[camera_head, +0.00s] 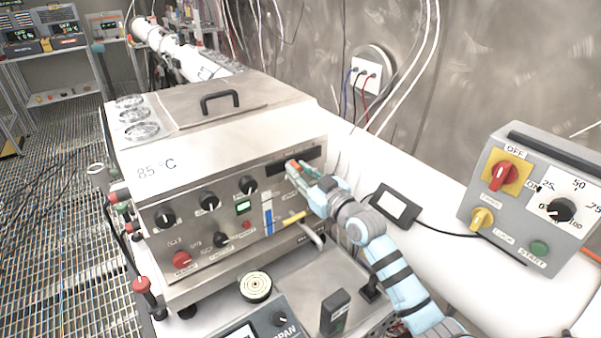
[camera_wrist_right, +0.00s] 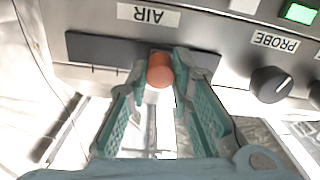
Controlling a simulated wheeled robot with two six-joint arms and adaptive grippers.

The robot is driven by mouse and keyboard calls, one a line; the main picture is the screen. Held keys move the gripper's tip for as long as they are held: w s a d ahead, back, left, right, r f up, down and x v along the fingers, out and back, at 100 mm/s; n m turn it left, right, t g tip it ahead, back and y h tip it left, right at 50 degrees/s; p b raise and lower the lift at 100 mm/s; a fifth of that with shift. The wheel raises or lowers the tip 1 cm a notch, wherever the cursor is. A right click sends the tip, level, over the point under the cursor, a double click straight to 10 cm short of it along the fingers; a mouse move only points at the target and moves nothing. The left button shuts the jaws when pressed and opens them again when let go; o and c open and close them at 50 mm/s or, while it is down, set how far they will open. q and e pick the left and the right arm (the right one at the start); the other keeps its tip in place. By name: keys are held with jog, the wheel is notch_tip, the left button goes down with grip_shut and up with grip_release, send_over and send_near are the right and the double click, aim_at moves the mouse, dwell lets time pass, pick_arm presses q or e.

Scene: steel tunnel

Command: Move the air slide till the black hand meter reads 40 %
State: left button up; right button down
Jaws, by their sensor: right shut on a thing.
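The air slide is an orange-red knob (camera_wrist_right: 160,70) at a dark slot (camera_wrist_right: 105,48) under the label AIR in the right wrist view. The slot (camera_head: 285,161) is at the upper right of the steel front panel in the head view. My right gripper (camera_head: 296,170) reaches it from the right. In the wrist view my right gripper (camera_wrist_right: 160,78) is shut on the knob, with a teal finger on each side. A black-framed white display (camera_head: 396,205) lies right of my arm; its face is too small to read. I cannot tell which meter has the black hand. My left gripper is not in view.
A grey control box (camera_head: 535,200) with a red switch stands at the right. A SPAN unit (camera_head: 262,322) stands in front.

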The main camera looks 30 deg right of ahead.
jog(key=d+b, duration=0.1)
jog(key=d, duration=0.1)
jog(key=d+b, duration=0.1)
jog(key=b, duration=0.1)
jog(key=d+b, duration=0.2)
jog(key=shift+w+d+f, duration=0.35)
jog(key=shift+w, duration=0.05)
jog(key=shift+d+r, duration=0.15)
jog(key=shift+r, duration=0.1)
jog(key=c, duration=1.9)
grip_release()
jog(key=o, duration=0.4)
jog(key=shift+w, duration=0.1)
jog(key=shift+c, duration=0.2)
jog(key=shift+o, duration=0.6)
jog(key=shift+w, duration=0.2)
jog(key=shift+s, duration=0.45)
send_near(309, 158)
jog(key=shift+s+r, duration=0.15)
jog(key=shift+s, duration=0.7)
